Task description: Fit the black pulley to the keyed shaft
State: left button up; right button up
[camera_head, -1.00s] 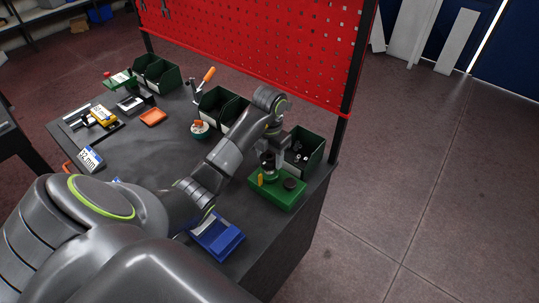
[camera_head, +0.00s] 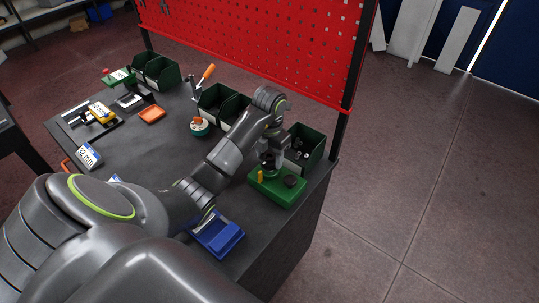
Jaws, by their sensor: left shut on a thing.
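My left gripper (camera_head: 268,163) reaches from the left and points down over the left part of a green fixture block (camera_head: 285,198) near the table's right edge. It is shut on a small dark thing, which looks like the black pulley; the fingers mostly hide it. The keyed shaft is hidden under the gripper, so I cannot tell how far the pulley is around it. A round black disc (camera_head: 290,181) lies on the block's right part, and a yellow pin (camera_head: 261,177) stands at its left. My right gripper is not in view.
A dark green bin (camera_head: 312,158) with small parts stands close behind the block. A blue holder (camera_head: 219,237) sits at the front edge.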

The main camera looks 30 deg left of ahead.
pick_arm(q)
jog(key=shift+f+b, duration=0.75)
jog(key=shift+f, duration=0.2)
dwell(0.7)
jog(key=o, duration=1.1)
jog(key=shift+r, duration=0.1)
